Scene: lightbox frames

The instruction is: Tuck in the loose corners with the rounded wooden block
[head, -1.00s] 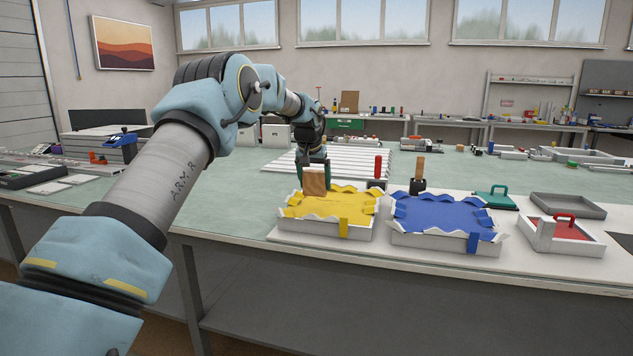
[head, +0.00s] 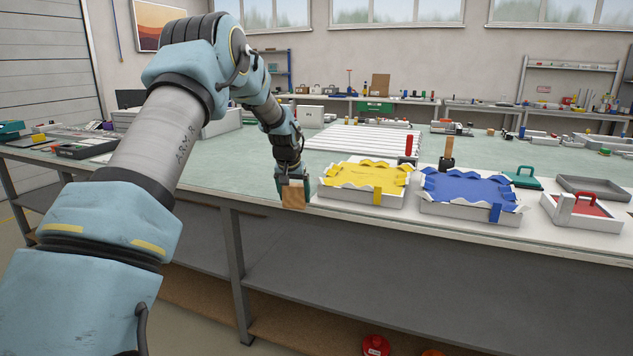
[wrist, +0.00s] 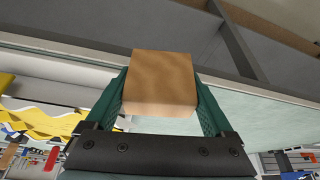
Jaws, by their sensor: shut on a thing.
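My gripper (head: 291,181) is shut on a wooden block (head: 294,197), left of the yellow-lined tray and by the table's front edge. In the wrist view the block (wrist: 160,82) sits between the two green fingers. The yellow sheet (head: 368,174) lies in a white tray (head: 358,196), its wavy edges standing up around the rim and a yellow strip hanging over the front. To its right a blue sheet (head: 468,187) lies likewise in a second white tray (head: 455,211), with a blue strip over the front. The block is apart from both trays.
Behind the trays stand a red-handled tool (head: 408,147) and a wooden-handled tool (head: 447,155). White slats (head: 350,143) lie behind. The table's left stretch is mostly clear.

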